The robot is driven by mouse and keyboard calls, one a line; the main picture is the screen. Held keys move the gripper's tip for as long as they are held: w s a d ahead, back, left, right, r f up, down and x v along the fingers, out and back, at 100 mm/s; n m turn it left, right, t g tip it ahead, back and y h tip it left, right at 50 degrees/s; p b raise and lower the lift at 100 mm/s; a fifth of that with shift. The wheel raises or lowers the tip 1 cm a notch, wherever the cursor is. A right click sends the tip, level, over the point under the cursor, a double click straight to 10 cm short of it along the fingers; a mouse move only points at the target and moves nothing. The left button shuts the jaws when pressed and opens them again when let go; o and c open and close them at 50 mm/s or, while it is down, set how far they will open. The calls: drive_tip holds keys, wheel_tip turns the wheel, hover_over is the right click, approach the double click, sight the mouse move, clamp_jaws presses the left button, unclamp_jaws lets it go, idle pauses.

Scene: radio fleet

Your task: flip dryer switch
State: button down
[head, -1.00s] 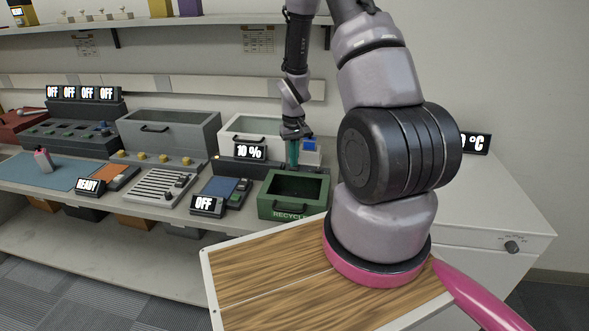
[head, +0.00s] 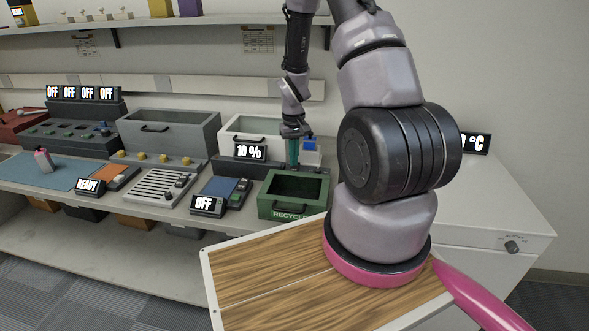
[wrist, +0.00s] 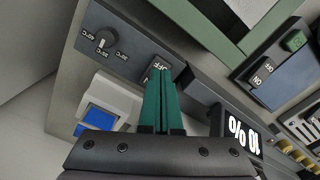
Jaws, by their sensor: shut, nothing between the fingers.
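The dryer (head: 232,128) is a pale box with a grey window, behind the green bin in the head view. Its display (head: 250,152) reads 10 %, and the display also shows in the wrist view (wrist: 243,134). In the wrist view a dark panel (wrist: 132,47) carries a temperature dial (wrist: 105,39) and a switch (wrist: 157,65) with OFF lettering. My gripper (wrist: 163,72) has its teal fingers together and empty, with the tips at the switch and covering part of it. I cannot tell whether they touch. In the head view my gripper (head: 292,166) points down; the switch is hidden there.
A green recycle bin (head: 294,208) stands just in front of my gripper. A white block with a blue top (head: 310,145) is close on its right. A device with an OFF display (head: 208,205) and a slatted tray (head: 158,186) lie to the left.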

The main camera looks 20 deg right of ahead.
drive_tip(key=shift+r, duration=2.75)
wheel_tip(320, 180, up, 11)
drive_tip(key=t, duration=0.2)
hover_over(294, 169)
drive_tip(key=s+a, duration=0.1)
drive_tip(key=a, duration=0.1)
drive_tip(key=s+a+r+m+t, duration=0.15)
drive_tip(key=s+r, duration=0.35)
drive_tip(key=r, duration=0.6)
drive_tip(key=s+a+r+m+t+y, duration=0.1)
drive_tip(key=s+a+r+t, duration=0.1)
drive_tip(key=s+r, duration=0.5)
drive_tip(key=s+a+r+m+t+y, duration=0.1)
drive_tip(key=s+a+r, duration=0.1)
drive_tip(key=s+r, duration=0.4)
drive_tip(key=shift+s+a+r+t, duration=0.3)
drive_tip(key=shift+s+r+t, duration=0.05)
drive_tip(key=shift+s, duration=0.65)
